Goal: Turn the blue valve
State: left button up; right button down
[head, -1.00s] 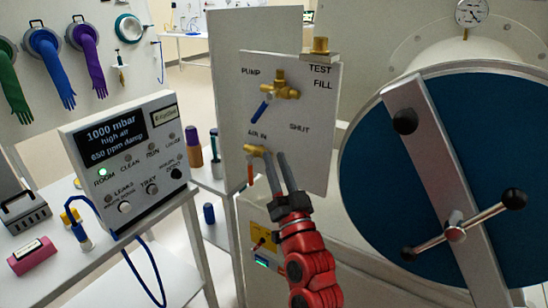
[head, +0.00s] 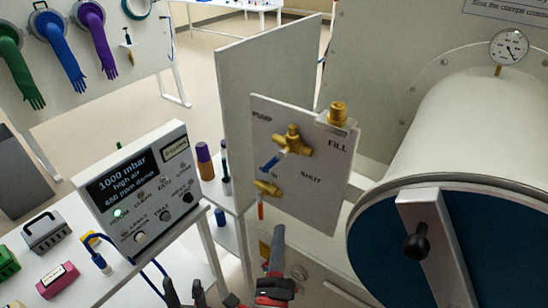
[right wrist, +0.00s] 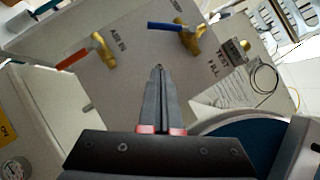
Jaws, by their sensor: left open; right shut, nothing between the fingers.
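The blue valve has a brass body (head: 293,141) and a blue lever (head: 270,163), on the upper part of a white panel (head: 318,205). Its lever points down and left in the head view. The right wrist view shows the blue lever (right wrist: 165,27) near the top edge. My right gripper (head: 278,230) is shut and empty, below the panel's lower edge in the head view and apart from the blue valve. It also shows in the right wrist view (right wrist: 160,70). My left gripper (head: 184,290) is open and empty at the bottom edge, partly cut off.
A second brass valve (head: 267,188) with a red lever (head: 261,211) sits below the blue one. A brass fitting (head: 338,113) stands at the panel's top right. A large blue round door (head: 375,250) is at right. A display box (head: 137,188) stands on the left table.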

jog(key=p, duration=0.3)
send_near(273, 162)
jog(key=w+d+f, duration=0.3)
jog(key=w, duration=0.2)
jog(key=w+a+r+p, duration=0.2)
jog(key=shift+w, duration=0.15)
jog(key=shift+f, duration=0.1)
